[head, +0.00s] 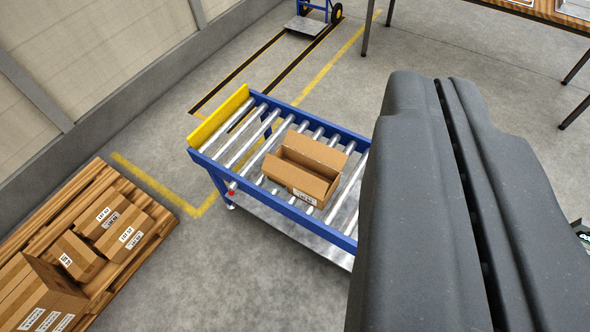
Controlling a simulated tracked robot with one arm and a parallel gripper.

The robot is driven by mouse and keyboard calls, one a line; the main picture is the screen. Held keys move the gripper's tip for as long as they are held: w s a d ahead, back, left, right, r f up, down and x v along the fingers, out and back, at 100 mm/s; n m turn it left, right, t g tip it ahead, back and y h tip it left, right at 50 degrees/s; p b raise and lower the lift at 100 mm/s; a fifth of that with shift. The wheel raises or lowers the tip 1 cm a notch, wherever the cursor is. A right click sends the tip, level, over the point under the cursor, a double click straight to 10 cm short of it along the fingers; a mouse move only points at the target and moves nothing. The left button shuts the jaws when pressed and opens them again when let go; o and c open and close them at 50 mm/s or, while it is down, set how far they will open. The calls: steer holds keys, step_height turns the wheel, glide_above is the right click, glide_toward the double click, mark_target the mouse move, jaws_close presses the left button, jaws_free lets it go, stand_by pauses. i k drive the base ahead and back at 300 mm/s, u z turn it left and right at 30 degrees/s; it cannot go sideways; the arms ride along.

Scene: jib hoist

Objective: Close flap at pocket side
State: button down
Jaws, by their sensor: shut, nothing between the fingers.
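An open brown cardboard box (312,187) sits on the rollers of a short blue-framed conveyor (275,198) in the middle of the head view. A flap (316,150) stands up along the box's far side, and a flap on the near left side also appears open. The inside looks dark and its contents cannot be made out. I cannot tell which side is the pocket side.
A yellow end plate (219,117) closes the conveyor's far left end. A wooden pallet (122,277) with several labelled cartons lies at lower left. A blue hand truck (318,15) stands at the top, and a wooden table (545,10) at upper right. Floor between them is clear.

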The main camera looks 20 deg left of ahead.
mark_target(313, 186)
steer(key=i, duration=0.95)
